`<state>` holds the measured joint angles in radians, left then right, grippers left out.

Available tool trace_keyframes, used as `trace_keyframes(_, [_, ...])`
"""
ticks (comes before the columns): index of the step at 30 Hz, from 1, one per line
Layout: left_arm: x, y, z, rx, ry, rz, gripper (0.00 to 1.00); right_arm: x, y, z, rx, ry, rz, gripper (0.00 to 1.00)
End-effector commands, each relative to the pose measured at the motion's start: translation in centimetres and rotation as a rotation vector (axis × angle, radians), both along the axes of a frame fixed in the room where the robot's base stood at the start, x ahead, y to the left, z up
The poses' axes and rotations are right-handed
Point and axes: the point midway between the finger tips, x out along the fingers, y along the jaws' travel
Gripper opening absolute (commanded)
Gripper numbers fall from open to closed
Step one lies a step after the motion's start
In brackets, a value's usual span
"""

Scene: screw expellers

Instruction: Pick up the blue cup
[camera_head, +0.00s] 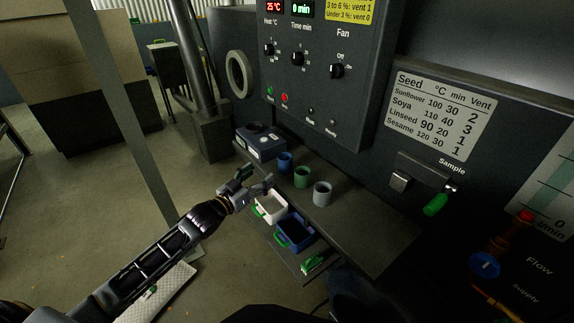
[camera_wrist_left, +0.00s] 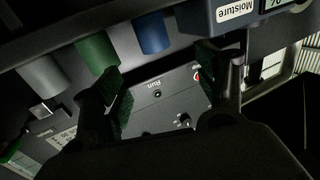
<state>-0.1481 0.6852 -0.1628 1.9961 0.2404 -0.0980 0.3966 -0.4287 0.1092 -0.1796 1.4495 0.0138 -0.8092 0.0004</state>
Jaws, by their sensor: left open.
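The blue cup (camera_head: 285,162) stands upright on the dark shelf, at the far end of a row with a green cup (camera_head: 302,177) and a grey cup (camera_head: 322,193). My left gripper (camera_head: 257,178) is open and empty, short of the shelf's front edge, to the left of the cups and apart from them. In the left wrist view the blue cup (camera_wrist_left: 153,33) shows beyond the open fingers (camera_wrist_left: 160,72), at the top, with the green cup (camera_wrist_left: 97,50) to its left. My right gripper is not in view.
The moisture meter (camera_head: 262,142) stands on the shelf close behind the blue cup. A white tray (camera_head: 271,208) and a blue tray (camera_head: 296,234) lie lower, in front of the shelf. The control panel (camera_head: 315,75) rises behind the cups.

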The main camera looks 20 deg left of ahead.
Motion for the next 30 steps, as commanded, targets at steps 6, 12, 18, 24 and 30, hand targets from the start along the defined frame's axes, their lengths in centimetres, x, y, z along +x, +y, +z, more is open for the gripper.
trace_keyframes(6, [0.0, 0.0, 0.0, 0.000, 0.000, 0.000, 0.72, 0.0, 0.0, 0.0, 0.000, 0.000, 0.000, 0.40])
trace_keyframes(12, [0.4, -0.2, -0.1, -0.001, 0.000, 0.000, 0.72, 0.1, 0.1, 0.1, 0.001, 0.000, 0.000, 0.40])
trace_keyframes(18, [1.5, -0.5, 0.0, 0.000, -0.001, 0.001, 0.72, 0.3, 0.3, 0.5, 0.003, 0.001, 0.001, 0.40])
trace_keyframes(24, [2.7, -1.0, 0.0, 0.001, -0.001, 0.001, 0.72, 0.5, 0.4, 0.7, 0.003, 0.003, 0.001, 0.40])
trace_keyframes(30, [3.8, -1.4, -0.1, 0.000, 0.000, 0.001, 0.72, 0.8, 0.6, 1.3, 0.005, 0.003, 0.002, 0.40])
